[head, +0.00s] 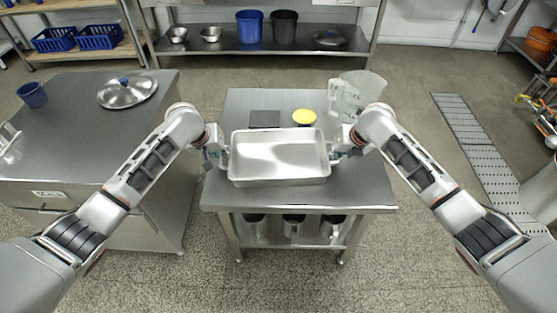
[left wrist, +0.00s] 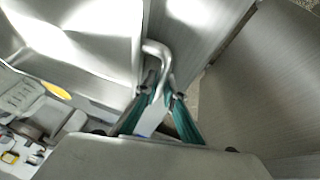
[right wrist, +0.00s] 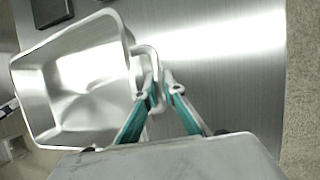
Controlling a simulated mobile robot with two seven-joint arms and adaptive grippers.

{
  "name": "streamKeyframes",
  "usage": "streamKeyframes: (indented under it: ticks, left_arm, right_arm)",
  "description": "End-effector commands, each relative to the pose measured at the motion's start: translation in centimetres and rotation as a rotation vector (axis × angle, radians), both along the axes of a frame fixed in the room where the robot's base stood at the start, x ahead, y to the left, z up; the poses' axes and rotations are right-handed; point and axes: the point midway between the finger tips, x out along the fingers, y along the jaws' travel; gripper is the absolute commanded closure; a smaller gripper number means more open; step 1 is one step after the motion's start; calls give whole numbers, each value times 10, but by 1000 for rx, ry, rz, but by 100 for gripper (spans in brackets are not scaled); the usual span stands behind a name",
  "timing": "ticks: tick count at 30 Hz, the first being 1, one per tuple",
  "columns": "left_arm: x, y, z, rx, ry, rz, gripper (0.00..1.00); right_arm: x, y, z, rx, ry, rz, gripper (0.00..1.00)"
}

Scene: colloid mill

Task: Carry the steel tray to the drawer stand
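The shallow rectangular steel tray (head: 280,158) is at the front of the middle steel table (head: 225,188); I cannot tell whether it touches the top. It looks empty and level. My left gripper (head: 220,155) is at its left end, with fingers closed around the looped handle (left wrist: 157,50) in the left wrist view. My right gripper (head: 338,153) is at the right end, its fingers closed around the other handle (right wrist: 150,52) in the right wrist view. A steel-topped unit with a labelled front, apparently the drawer stand (head: 80,145), stands to the left.
A domed lid (head: 127,92) and blue cup (head: 32,95) are on the left unit, whose front middle is clear. A black flat device (head: 264,118), yellow-lidded container (head: 304,117) and clear jug (head: 350,95) are behind the tray. A floor gap separates the two units.

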Motion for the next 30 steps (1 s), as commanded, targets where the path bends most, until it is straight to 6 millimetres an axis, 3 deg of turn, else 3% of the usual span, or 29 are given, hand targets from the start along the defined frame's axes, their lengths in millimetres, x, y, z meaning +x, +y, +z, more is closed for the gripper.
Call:
streamKeyframes:
  ticks: [14,30]
  left_arm:
    - [3,-1,10,-2,-9,0,100]
    - [19,0,96,-2,-78,-1,100]
  right_arm:
    - [3,0,10,2,-9,1,100]
    - [19,0,96,2,-77,0,100]
